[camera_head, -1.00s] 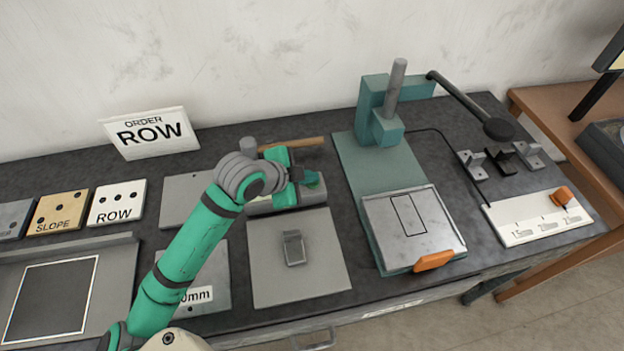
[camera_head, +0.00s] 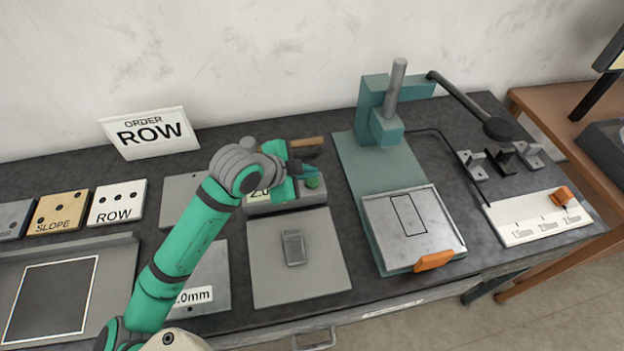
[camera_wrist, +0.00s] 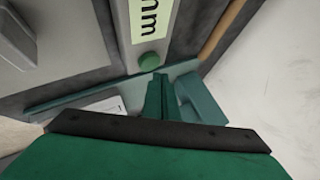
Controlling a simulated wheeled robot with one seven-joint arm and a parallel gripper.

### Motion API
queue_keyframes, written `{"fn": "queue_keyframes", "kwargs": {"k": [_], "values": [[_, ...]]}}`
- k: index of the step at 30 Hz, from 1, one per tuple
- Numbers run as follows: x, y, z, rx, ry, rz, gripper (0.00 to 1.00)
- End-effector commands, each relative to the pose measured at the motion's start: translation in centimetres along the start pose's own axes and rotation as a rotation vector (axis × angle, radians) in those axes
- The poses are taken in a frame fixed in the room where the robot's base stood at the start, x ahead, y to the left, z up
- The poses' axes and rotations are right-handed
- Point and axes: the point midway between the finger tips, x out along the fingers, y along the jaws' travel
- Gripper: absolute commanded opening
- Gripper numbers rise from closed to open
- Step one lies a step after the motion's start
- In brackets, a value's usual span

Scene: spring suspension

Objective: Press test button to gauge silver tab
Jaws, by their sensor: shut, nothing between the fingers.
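The gauge box (camera_head: 262,205) stands at the table's middle, with a lit display partly hidden by my arm; "2.0" shows in part. Its round green test button (camera_head: 313,183) is at the right end. In the wrist view the button (camera_wrist: 149,61) sits beside the display (camera_wrist: 150,18), which reads "mm". The silver tab (camera_head: 293,248) lies on a grey plate (camera_head: 320,285) in front of the box. My gripper (camera_head: 306,170) is shut and empty, its fingertips just above the button in the head view; contact is not visible.
A teal press (camera_head: 380,170) with a silver bed and orange handle stands to the right. A white gauge strip (camera_head: 535,217) with an orange slider is further right. A wooden-handled tool (camera_head: 310,142) lies behind my gripper. An "ORDER ROW" sign (camera_head: 150,133) stands at the back left.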

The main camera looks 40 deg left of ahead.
Motion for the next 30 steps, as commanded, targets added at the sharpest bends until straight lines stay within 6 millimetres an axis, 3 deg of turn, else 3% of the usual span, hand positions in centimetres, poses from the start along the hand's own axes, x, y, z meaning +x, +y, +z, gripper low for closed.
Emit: {"fn": "queue_keyframes", "kwargs": {"k": [18,30], "values": [[-3.2,-2.3,-2.4,0.001,0.000,0.000,0.00],[-3.5,-2.5,-2.5,0.000,0.000,0.000,0.00]]}}
